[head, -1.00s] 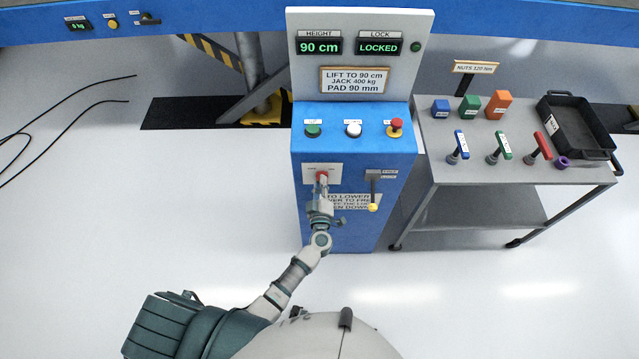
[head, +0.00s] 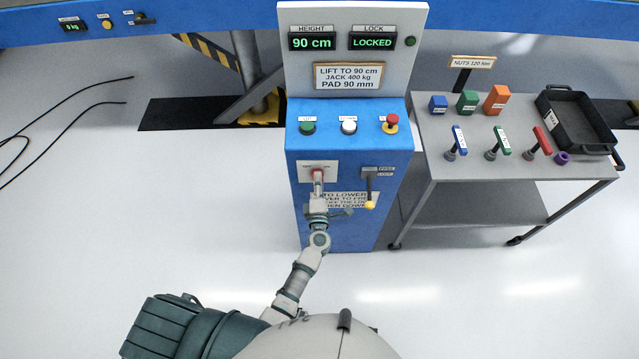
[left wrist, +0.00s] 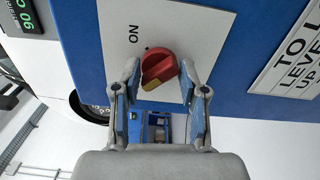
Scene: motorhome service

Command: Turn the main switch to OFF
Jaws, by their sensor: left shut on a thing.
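The main switch (head: 317,174) is a red knob on a white plate on the front of the blue control pedestal. In the left wrist view the red knob (left wrist: 160,66) has a yellow mark at its lower left. The word ON stands on the white plate (left wrist: 205,25) beside it, with a small dark dot near the knob; no OFF label shows. My left gripper (head: 318,184) reaches the switch from below. In the left wrist view its fingers (left wrist: 160,75) are on both sides of the knob, shut on it. My right gripper is not in view.
A lever with a yellow tip (head: 369,204) hangs just right of the switch. Green, white and red push buttons (head: 391,122) sit on the pedestal top. The display reads 90 cm (head: 312,43) and LOCKED. A tool cart (head: 470,172) stands at the right.

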